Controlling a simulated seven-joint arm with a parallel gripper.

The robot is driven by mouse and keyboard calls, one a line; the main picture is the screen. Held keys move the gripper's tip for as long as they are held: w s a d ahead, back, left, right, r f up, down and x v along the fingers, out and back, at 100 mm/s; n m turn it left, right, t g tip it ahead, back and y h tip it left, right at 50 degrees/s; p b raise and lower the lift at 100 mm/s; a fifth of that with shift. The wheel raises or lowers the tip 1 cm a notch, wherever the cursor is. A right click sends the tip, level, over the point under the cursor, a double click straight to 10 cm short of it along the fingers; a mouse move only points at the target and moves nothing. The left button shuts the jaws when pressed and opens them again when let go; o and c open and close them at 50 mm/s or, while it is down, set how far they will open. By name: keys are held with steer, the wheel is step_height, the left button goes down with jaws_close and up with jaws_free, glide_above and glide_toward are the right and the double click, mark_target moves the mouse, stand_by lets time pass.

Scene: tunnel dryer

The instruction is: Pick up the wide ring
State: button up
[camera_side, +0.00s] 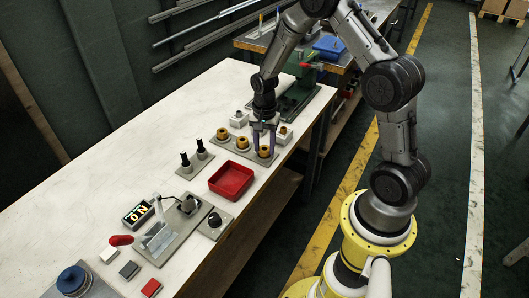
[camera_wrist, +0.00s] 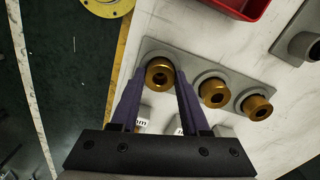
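Three brass-coloured rings sit in a row on a grey plate (camera_wrist: 187,68): an end ring (camera_wrist: 160,73), a middle ring (camera_wrist: 214,92) and a far-end ring (camera_wrist: 256,107). In the side view they are the near-right ring (camera_side: 264,152), the middle ring (camera_side: 242,143) and the far-left ring (camera_side: 222,134). I cannot tell for certain which is the wide one. My gripper (camera_wrist: 161,80) points down with its two purple fingers open, one on each side of the end ring. Whether the fingers touch it is unclear. No ring is held.
Small pale blocks (camera_wrist: 142,117) with partly hidden labels stand behind the plate. A red tray (camera_side: 231,180) lies in front of the rings. Two black-handled pieces (camera_side: 193,158) stand on a plate to the left. The white table's left part is mostly clear.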

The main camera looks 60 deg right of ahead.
jaws_close()
steer(key=shift+r, duration=0.15)
steer(key=shift+r, duration=0.6)
steer(key=s+a+r, duration=0.4)
steer(key=s+r, duration=0.7)
steer(key=s, duration=0.2)
steer(key=shift+s+a+r, duration=0.15)
steer(key=shift+r, duration=0.15)
